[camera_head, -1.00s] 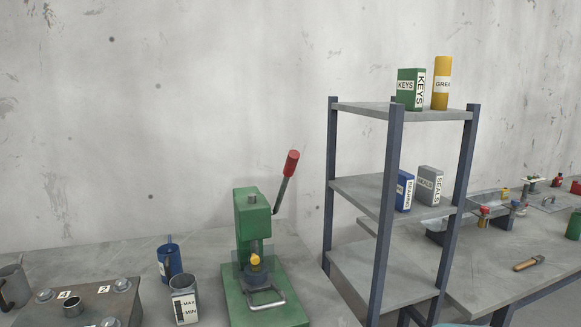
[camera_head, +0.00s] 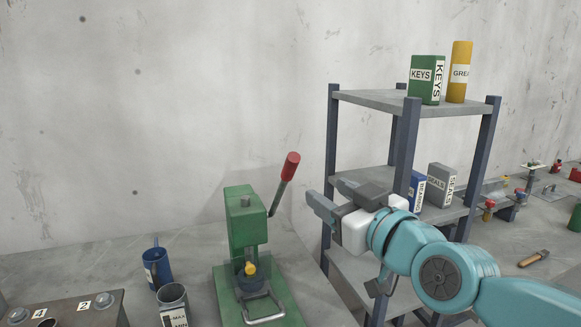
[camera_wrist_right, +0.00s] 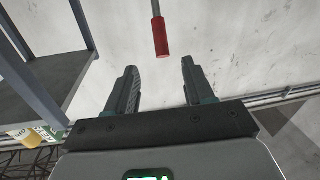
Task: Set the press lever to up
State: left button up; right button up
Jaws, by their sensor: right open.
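The press (camera_head: 245,222) is green and stands on the bench at the lower middle of the head view. Its lever (camera_head: 284,183) has a grey rod and a red grip, and it points up and leans to the right. In the right wrist view the red grip (camera_wrist_right: 160,36) lies ahead of the fingers, apart from them and roughly between their lines. My right gripper (camera_head: 322,196) is open and empty, to the right of the lever in the head view. It also shows open in the right wrist view (camera_wrist_right: 158,84). My left gripper is not in view.
A shelf rack (camera_head: 400,101) with boxes stands right of the press, partly behind my right arm. A blue can (camera_head: 157,266) and a grey cup (camera_head: 172,298) stand left of the press. The wall is close behind.

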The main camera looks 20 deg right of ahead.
aim_at(294, 172)
jog(key=w+p, duration=0.1)
jog(key=w, duration=0.3)
jog(key=w+a+p, duration=0.1)
jog(key=w, duration=0.3)
jog(key=w+a, duration=0.1)
jog(key=w, duration=0.3)
jog(key=shift+w+a+f+p, duration=0.1)
jog(key=shift+w+a+p, duration=0.05)
jog(key=shift+w+p, duration=0.25)
jog(key=shift+w+a, duration=0.25)
jog(key=shift+w, duration=0.1)
jog(key=shift+w+d, duration=0.15)
jog(key=shift+w, duration=0.1)
grip_shut()
